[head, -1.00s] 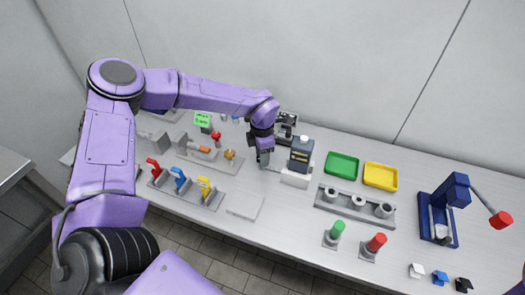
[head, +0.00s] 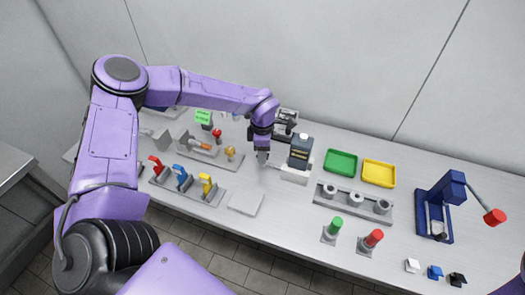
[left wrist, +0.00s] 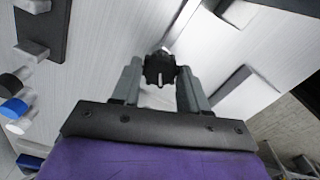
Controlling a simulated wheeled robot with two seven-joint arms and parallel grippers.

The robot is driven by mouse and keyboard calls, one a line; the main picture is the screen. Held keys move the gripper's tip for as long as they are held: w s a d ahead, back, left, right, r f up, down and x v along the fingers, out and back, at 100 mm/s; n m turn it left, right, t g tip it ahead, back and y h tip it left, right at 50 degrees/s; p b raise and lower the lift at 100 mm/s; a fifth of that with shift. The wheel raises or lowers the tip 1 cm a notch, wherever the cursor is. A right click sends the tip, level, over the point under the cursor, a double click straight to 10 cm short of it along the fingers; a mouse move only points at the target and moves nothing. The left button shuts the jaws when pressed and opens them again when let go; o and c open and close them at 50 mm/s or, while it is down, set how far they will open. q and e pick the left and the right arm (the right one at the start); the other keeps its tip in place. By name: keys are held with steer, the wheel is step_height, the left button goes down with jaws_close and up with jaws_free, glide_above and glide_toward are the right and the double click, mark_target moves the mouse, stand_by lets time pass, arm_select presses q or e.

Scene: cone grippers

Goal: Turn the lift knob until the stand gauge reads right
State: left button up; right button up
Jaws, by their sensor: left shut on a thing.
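My left gripper (head: 262,158) points down at the bench beside a dark boxy unit (head: 299,152) on a pale base. In the left wrist view the left gripper (left wrist: 160,78) is shut on a black ribbed knob (left wrist: 159,66) with a pale mark, which sits between its two fingers. In the head view the gripper hides the knob. A dark grey stand-like device (head: 286,122) is just behind the gripper. I cannot make out a gauge reading. My right gripper is not in view.
A flat grey plate (head: 245,202) lies in front of the gripper. Coloured levers (head: 181,178) stand to its left. Green (head: 340,163) and yellow (head: 379,174) trays, a block with round sockets (head: 353,203) and a blue device (head: 435,210) are to the right.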

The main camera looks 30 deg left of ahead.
arm_select(q)
steer(key=shift+w, duration=0.1)
steer(key=o, duration=1.1)
steer(key=shift+c, duration=0.2)
steer(key=shift+r, duration=0.15)
step_height(320, 180, up, 10)
steer(key=b, duration=0.2)
steer(key=shift+r, duration=0.15)
steer(key=shift+d, duration=0.1)
